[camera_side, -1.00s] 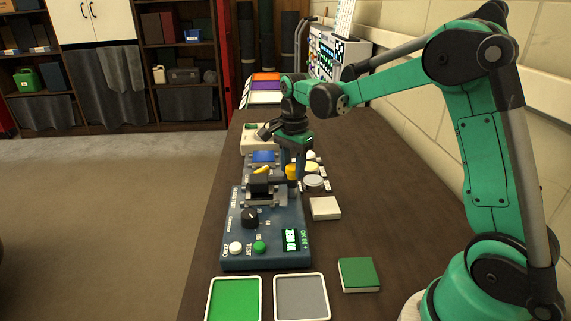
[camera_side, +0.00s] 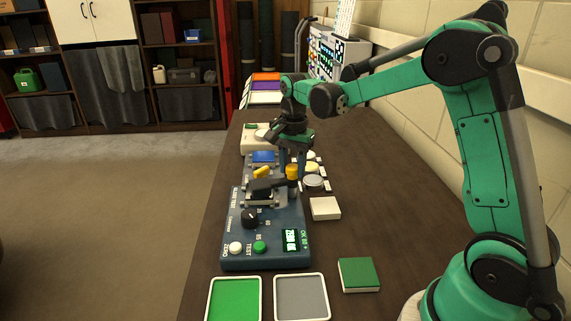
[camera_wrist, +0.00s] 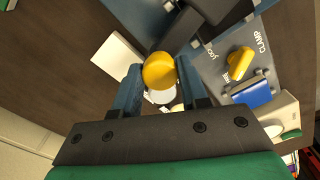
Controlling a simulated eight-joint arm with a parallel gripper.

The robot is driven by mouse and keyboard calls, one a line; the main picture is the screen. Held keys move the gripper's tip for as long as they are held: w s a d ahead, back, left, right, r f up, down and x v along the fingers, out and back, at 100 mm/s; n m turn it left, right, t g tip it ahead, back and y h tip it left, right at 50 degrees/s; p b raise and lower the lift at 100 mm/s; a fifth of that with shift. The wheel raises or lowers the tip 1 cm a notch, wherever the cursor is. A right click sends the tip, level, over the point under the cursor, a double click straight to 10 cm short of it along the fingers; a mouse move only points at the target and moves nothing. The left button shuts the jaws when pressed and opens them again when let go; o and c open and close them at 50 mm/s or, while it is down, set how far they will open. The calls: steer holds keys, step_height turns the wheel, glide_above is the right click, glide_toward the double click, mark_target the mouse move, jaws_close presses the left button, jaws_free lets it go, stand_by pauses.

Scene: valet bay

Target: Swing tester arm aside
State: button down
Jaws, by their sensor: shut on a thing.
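The tester (camera_side: 240,245) is a dark blue box on the bench with a black dial, buttons and a lit green display. Its black arm (camera_side: 266,187) lies over the grey cradle and points right towards a round yellow knob (camera_side: 292,171). My gripper (camera_side: 292,165) reaches down at the tester's right edge, shut on the knob. In the wrist view the knob (camera_wrist: 159,70) sits between my two blue fingers, with the dark arm (camera_wrist: 205,22) running up and right from it. A yellow clamp lever (camera_wrist: 239,63) shows beside the CLAMP lettering.
A white block (camera_side: 325,208) and a green-topped block (camera_side: 359,274) lie right of the tester. Green (camera_side: 234,300) and grey (camera_side: 301,297) trays are in front. Round discs (camera_side: 313,182) sit close by my gripper.

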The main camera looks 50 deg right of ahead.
steer(key=n, duration=1.1)
steer(key=shift+n, duration=1.9)
steer(key=shift+c, duration=2.4)
jaws_free()
steer(key=shift+r, duration=2.8)
